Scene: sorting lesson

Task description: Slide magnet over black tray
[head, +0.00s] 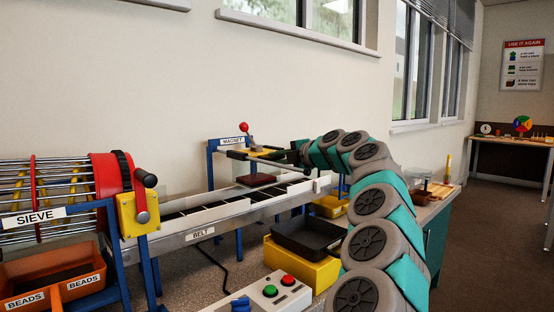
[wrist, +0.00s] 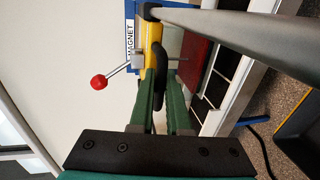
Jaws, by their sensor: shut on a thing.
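The magnet is a dark red block (head: 258,179) that hangs under a blue frame (head: 210,165) labelled MAGNET, over the belt. A yellow carriage (wrist: 153,32) with a black handle (wrist: 162,62) and a red-knobbed lever (wrist: 99,82) shows in the wrist view. My gripper (wrist: 160,88) has its green fingers shut on what looks like the black handle; their tips partly hide it. In the head view my gripper (head: 283,155) reaches the frame from the right. The black tray (head: 308,236) looks empty on a yellow block (head: 302,271), in front of the belt and right of the magnet.
The belt (head: 200,222) runs under the magnet, with white-edged dark sections. A sieve drum (head: 60,190) and orange beads bins (head: 60,280) stand left. A button box (head: 275,293) is in front. A grey rail (wrist: 230,30) crosses the wrist view. A yellow tray (head: 330,206) lies behind the black one.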

